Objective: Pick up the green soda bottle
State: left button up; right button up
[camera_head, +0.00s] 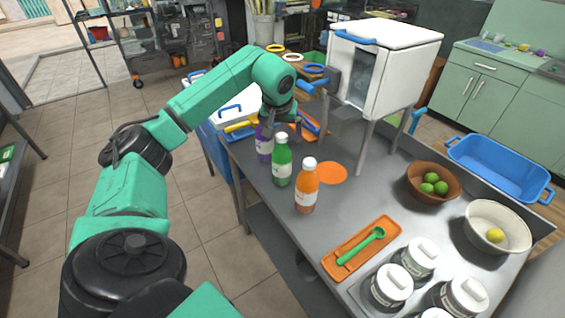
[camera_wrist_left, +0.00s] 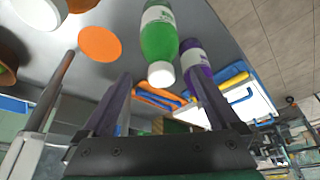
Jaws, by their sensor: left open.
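The green soda bottle (camera_head: 282,166) stands upright on the grey metal table, with a white cap and a pale label. It stands between a purple bottle (camera_head: 264,146) and an orange bottle (camera_head: 306,190). My left gripper (camera_head: 279,116) is above and behind the green bottle's cap, near the purple bottle; its fingertips are hard to make out there. In the left wrist view, the green bottle (camera_wrist_left: 160,38) shows beyond the open, empty fingers (camera_wrist_left: 163,92), roughly between them, with the purple bottle (camera_wrist_left: 196,60) close beside the right finger. My right gripper is out of view.
A white press cabinet (camera_head: 392,68) stands on legs behind the bottles. An orange disc (camera_head: 331,173) lies flat on the table. An orange tray (camera_head: 347,262) with a green spoon, several jars and a brown bowl (camera_head: 413,190) of limes occupy the right side.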

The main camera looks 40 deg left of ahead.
aim_at(283, 144)
pick_arm(q)
jog(key=p+x, duration=0.1)
jog(key=x, duration=0.4)
jog(key=shift+s+f+p, duration=0.1)
jog(key=shift+f+p, duration=0.05)
jog(key=shift+p, duration=0.15)
jog(key=shift+a+f, duration=0.1)
jog(key=shift+f, duration=0.1)
grip_shut()
jog(key=shift+r, duration=0.1)
jog(key=shift+r, duration=0.1)
